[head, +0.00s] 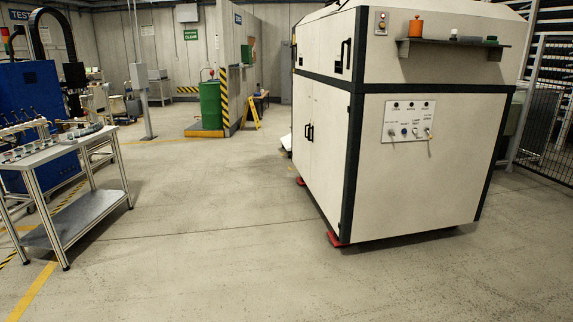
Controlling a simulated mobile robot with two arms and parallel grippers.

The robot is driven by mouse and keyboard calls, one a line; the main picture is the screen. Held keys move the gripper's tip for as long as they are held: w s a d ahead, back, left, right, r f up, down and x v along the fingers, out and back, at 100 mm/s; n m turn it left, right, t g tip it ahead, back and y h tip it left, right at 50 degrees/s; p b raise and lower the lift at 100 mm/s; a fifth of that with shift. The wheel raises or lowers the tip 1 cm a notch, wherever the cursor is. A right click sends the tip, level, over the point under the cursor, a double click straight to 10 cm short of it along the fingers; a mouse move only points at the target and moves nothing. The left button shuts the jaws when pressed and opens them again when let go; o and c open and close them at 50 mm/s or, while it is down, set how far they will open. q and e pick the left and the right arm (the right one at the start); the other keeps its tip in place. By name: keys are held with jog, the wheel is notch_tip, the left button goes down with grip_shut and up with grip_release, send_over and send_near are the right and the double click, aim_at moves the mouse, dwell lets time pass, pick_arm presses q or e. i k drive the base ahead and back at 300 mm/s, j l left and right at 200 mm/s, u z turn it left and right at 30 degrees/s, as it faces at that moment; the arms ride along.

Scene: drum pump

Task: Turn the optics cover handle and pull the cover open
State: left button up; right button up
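A large cream machine cabinet (415,170) with black edge trim stands right of centre. Its upper left side has a panel (325,45) with a dark handle (346,53) near the corner. Another small dark handle shows at the far end of that side. Lower doors (318,140) below have a pair of black handles (309,132). All these panels look closed. I cannot tell for certain which panel is the optics cover. Neither of my grippers shows in the view.
A control panel (409,121) and a shelf (455,43) with small items are on the cabinet's front. A workbench (75,208) stands left, a green drum (211,104) at the back, and a mesh fence (553,130) right. The floor between bench and cabinet is clear.

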aim_at(338, 27)
jog(key=i, duration=2.8)
jog(key=i+j+z, duration=0.1)
jog(key=i, duration=1.3)
